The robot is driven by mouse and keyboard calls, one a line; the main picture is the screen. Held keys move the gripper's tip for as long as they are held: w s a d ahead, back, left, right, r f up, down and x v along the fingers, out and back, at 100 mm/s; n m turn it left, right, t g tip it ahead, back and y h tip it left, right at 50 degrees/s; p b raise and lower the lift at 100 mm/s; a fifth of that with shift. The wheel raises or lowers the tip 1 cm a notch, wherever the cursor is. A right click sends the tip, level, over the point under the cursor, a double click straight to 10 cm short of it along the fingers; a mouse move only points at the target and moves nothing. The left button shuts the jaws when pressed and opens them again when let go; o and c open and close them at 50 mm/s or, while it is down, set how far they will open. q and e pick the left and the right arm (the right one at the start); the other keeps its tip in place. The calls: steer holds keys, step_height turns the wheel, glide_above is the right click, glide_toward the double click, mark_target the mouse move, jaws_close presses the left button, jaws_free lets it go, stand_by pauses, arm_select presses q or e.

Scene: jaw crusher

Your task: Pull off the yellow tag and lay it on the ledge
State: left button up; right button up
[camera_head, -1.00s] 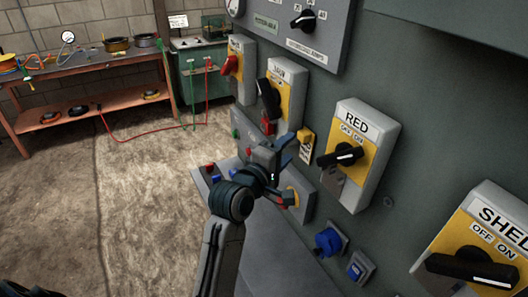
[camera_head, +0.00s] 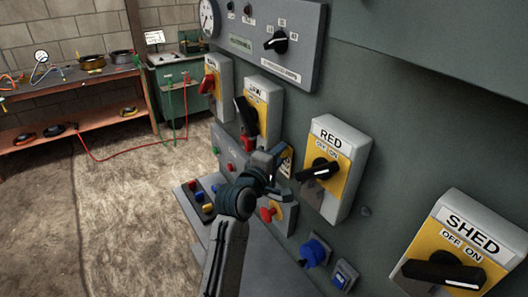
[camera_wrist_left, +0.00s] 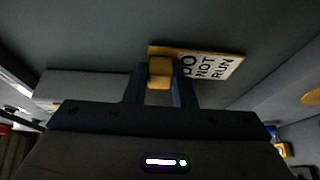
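The yellow tag (camera_head: 287,160) is on the dark green panel between the JAW and RED switch boxes, partly hidden by my left gripper (camera_head: 279,166). In the left wrist view the tag (camera_wrist_left: 215,66) shows a white face reading "DO NOT RUN" and a yellow block-like tab. The blue fingers of my left gripper (camera_wrist_left: 161,82) lie on both sides of this tab, with no clear gap. The tag appears to be still against the panel. A flat grey surface (camera_head: 265,270), possibly the ledge, juts out below the panel. My right gripper is out of view.
The RED box (camera_head: 334,168) with a black handle is close to the right of my gripper; the JAW box (camera_head: 262,98) is to the left. A red push button (camera_head: 268,214) and blue socket (camera_head: 315,251) sit below. A button console (camera_head: 203,192) is lower left.

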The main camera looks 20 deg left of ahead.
arm_select(q)
steer(key=shift+a+r, duration=0.1)
steer(key=shift+r, duration=0.1)
steer(key=shift+c, duration=0.8)
steer(key=s+a+p, duration=0.1)
steer(key=s, duration=0.1)
steer(key=s+a+p, duration=0.1)
steer(key=s+a, duration=0.1)
steer(key=shift+s+a, duration=0.1)
